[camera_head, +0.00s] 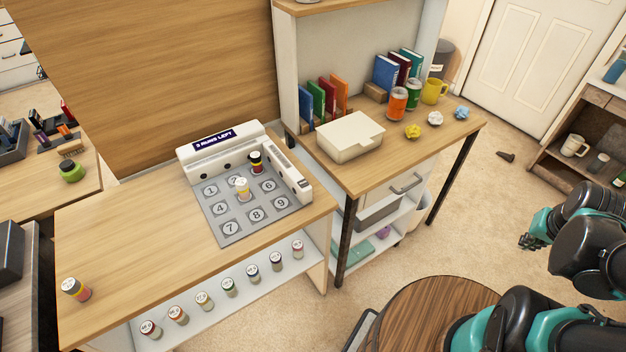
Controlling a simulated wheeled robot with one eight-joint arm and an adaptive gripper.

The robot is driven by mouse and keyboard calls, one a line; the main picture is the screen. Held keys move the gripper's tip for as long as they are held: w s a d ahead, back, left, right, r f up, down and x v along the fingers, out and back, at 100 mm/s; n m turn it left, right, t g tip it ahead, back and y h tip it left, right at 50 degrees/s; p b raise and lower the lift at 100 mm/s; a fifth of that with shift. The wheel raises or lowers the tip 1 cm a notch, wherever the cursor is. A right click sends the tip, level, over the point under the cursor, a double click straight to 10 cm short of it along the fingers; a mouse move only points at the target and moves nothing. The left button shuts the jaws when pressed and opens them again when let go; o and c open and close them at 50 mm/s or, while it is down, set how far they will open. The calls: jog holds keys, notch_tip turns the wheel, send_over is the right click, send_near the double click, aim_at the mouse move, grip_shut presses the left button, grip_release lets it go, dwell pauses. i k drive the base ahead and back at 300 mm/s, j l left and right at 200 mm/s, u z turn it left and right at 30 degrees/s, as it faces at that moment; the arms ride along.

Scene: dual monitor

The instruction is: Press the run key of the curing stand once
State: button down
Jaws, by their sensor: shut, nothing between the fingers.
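The curing stand (221,151) is a white L-shaped unit on the wooden desk, with a sign reading "3 RUNS LEFT". Its grey pad (228,209) has numbered circles. A pale-capped vial (242,188) stands near the pad's middle, hiding its number. A black-capped vial (256,162) stands at the back right corner of the pad. Small dark spots show on the stand's back face, and a grey strip lies along its right arm; I cannot tell which part is the run key. My gripper (524,241) is at the far right, well away from the stand, shut and empty.
Several vials (229,287) line the shelf below. The right-hand desk (378,172) holds a white box (349,137), books, cans and crumpled paper. A round wooden table (425,312) stands in front. The desk's left half is mostly clear.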

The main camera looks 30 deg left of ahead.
aim_at(303, 183)
jog(key=k+j, duration=0.25)
jog(key=k, duration=0.25)
jog(key=k+j, duration=0.25)
jog(key=k, duration=0.3)
